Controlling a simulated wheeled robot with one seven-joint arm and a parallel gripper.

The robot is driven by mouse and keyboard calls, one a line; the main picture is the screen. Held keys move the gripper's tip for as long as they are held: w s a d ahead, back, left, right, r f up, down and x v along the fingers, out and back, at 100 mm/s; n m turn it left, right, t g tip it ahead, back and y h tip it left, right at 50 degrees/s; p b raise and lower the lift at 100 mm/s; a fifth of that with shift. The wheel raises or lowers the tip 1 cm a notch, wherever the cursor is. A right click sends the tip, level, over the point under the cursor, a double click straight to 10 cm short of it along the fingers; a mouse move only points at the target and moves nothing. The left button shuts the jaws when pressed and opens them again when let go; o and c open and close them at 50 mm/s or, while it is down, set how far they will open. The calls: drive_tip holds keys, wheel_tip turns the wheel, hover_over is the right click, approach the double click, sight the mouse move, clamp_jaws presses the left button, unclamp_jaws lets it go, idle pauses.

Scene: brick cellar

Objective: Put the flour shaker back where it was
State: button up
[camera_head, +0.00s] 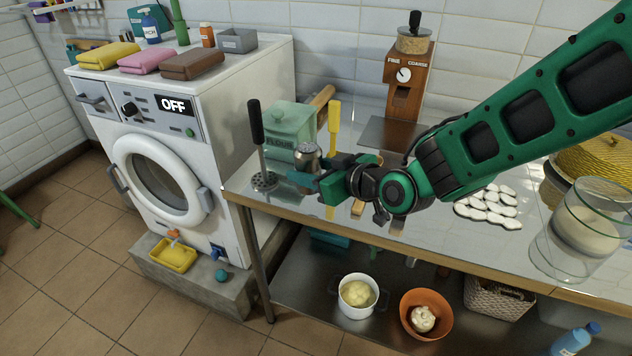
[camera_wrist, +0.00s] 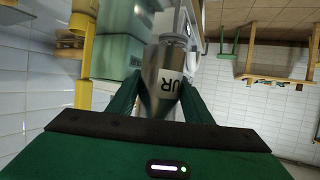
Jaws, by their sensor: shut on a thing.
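The flour shaker (camera_head: 308,156) is a small metal canister with a domed top. It is between the fingers of my gripper (camera_head: 318,176), over the left end of the metal worktop (camera_head: 425,213). In the wrist view the shaker (camera_wrist: 163,72) shows the letters "UR" on its side, with my gripper's green fingers (camera_wrist: 165,100) closed on both sides of it. My gripper partly hides its lower part, and I cannot tell whether its base touches the worktop. A pale green lidded box (camera_head: 290,124) with a dark label stands just behind it.
A black-handled masher (camera_head: 257,135) stands close on the left and a yellow utensil (camera_head: 334,123) on the right. A wooden grinder (camera_head: 408,75) stands behind. White pieces (camera_head: 490,207) and a glass jar (camera_head: 585,230) are to the right. The washing machine (camera_head: 190,120) is left of the worktop.

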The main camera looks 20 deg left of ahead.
sight(316, 168)
drive_tip(key=w, duration=0.1)
drive_tip(key=w+f, duration=0.2)
drive_tip(key=shift+w+d, duration=0.1)
drive_tip(key=shift+d, duration=0.15)
drive_tip(key=shift+f, duration=1.95)
drive_tip(key=shift+f, duration=0.1)
drive_tip(key=o, duration=1.1)
drive_tip(key=v, duration=1.2)
